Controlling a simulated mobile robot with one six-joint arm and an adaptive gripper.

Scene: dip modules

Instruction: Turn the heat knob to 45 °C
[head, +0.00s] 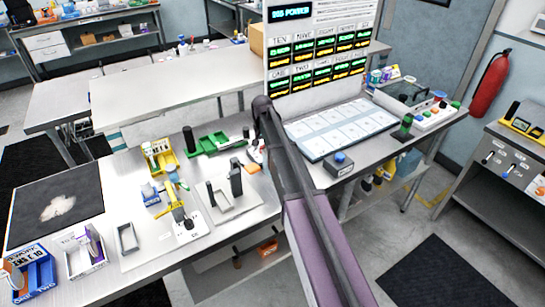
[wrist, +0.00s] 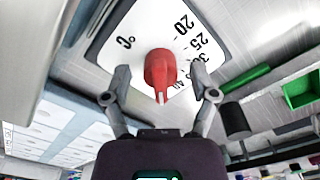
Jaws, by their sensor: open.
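The red heat knob (wrist: 160,70) sits on a white dial plate (wrist: 107,40) in the wrist view. Black marks 0, 20, 25, 30 and, less clearly, values up to about 40 run around it. A white pointer line on the knob faces the bottom of the picture, past the 40 mark. The mark under it is too hidden to read. My gripper (wrist: 160,76) is open, with one finger on each side of the knob and a visible gap to it. In the head view my arm covers most of the gripper, and I cannot clearly make out the knob.
A green tray (head: 208,144) and a dark cylinder (head: 189,139) stand left of my arm.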

